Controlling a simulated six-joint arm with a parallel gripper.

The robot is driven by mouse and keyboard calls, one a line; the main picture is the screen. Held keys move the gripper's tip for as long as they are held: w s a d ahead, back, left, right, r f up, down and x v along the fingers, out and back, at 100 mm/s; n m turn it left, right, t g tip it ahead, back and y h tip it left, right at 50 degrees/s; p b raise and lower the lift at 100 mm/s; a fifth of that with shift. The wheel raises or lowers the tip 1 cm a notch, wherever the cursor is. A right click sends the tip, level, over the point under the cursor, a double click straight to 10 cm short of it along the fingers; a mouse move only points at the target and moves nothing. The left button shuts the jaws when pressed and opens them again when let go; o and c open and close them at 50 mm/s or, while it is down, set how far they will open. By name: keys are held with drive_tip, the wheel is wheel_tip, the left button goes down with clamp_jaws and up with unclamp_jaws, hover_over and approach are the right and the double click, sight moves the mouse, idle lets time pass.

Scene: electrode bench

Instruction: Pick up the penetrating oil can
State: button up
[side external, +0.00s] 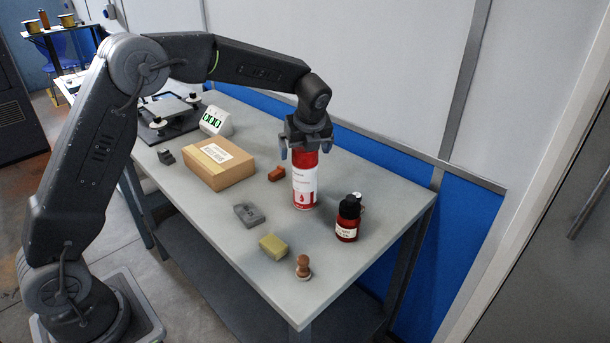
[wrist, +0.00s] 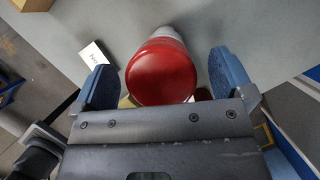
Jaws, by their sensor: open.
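The penetrating oil can is a red and white cylinder (side external: 305,183) standing upright on the grey bench, with a red drop on its label. In the wrist view its red top (wrist: 162,72) lies between the two blue fingers. My gripper (side external: 306,148) is directly above the can, pointing down, with its fingers at either side of the can's top. In the wrist view my gripper (wrist: 165,80) is open, with a gap visible between the can and each finger. The can's upper end is partly hidden by my gripper in the side view.
A dark red bottle (side external: 348,218) stands right of the can. A small reddish-brown block (side external: 277,174) lies close to its left. A cardboard box (side external: 218,164), grey block (side external: 249,215), yellow block (side external: 273,247) and wooden-handled stamp (side external: 303,267) are also on the bench (side external: 215,229). A wall runs behind.

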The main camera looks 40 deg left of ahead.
drive_tip(key=shift+x, duration=0.85)
drive_tip(key=shift+c, duration=0.2)
drive_tip(key=c, duration=1.3)
drive_tip(key=shift+c, duration=0.7)
drive_tip(key=shift+r, duration=0.15)
